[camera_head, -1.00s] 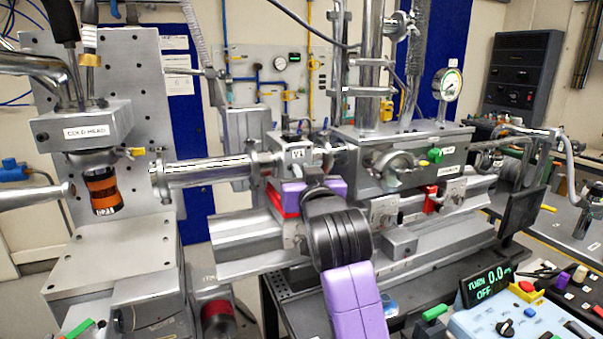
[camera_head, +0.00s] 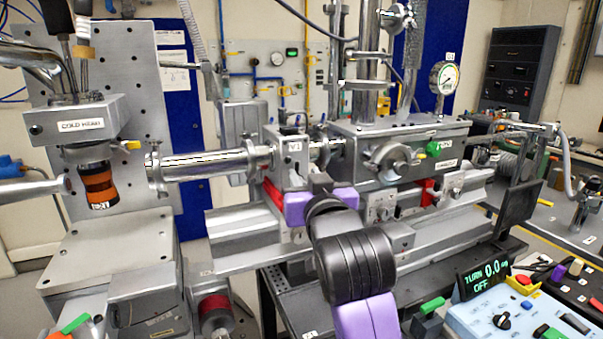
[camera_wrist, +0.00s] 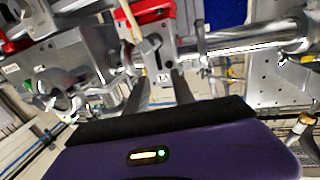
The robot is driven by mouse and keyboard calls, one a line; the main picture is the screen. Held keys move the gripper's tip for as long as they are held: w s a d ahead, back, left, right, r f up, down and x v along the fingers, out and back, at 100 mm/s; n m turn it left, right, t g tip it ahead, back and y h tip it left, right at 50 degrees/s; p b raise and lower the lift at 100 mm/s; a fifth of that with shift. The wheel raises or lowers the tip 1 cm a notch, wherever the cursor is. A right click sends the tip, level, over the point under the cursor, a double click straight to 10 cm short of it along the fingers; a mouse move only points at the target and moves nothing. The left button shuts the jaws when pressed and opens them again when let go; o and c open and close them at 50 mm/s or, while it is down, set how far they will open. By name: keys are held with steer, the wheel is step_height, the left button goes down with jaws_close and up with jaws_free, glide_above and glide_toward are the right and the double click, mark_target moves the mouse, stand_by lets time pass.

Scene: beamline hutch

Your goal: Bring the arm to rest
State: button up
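My arm reaches up from the bottom centre of the head view, purple and black. Its purple wrist end is in front of the V1 block (camera_head: 294,147) on the beam pipe. My gripper's fingertips are mostly hidden behind the wrist there. In the wrist view, my gripper (camera_wrist: 160,92) shows two dark fingers standing apart, with no held object visible between them. The V1 block (camera_wrist: 158,62) appears beyond the fingertips, upside down. I cannot tell the exact distance between it and the fingers.
A steel chamber (camera_head: 395,150) stands right of V1 on a rail. A blue control box (camera_head: 505,325) with a "TURN 0.0 OFF" display (camera_head: 484,277) is at lower right. Floor shows at lower left.

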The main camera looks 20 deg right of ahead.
steer(key=shift+s+a, duration=0.1)
steer(key=shift+s, duration=0.55)
step_height(320, 180, up, 3)
steer(key=s+a+n+t+y, duration=0.1)
steer(key=s+a+t+y, duration=0.1)
steer(key=s+t, duration=0.1)
steer(key=s+a+f+n+y, duration=0.2)
steer(key=s+f, duration=1.3)
steer(key=f, duration=0.2)
steer(key=s+f+g, duration=0.2)
steer(key=s+f, duration=0.3)
steer(key=s, duration=0.4)
steer(key=s+f+g, duration=0.2)
steer(key=s+f, duration=0.3)
steer(key=s, duration=0.5)
steer(key=s+d+f+g, duration=0.1)
steer(key=s+f, duration=0.4)
steer(key=s, duration=0.4)
steer(key=shift+s+f+m+g, duration=0.15)
steer(key=shift+s+m+g, duration=0.15)
steer(key=shift+s+g, duration=0.1)
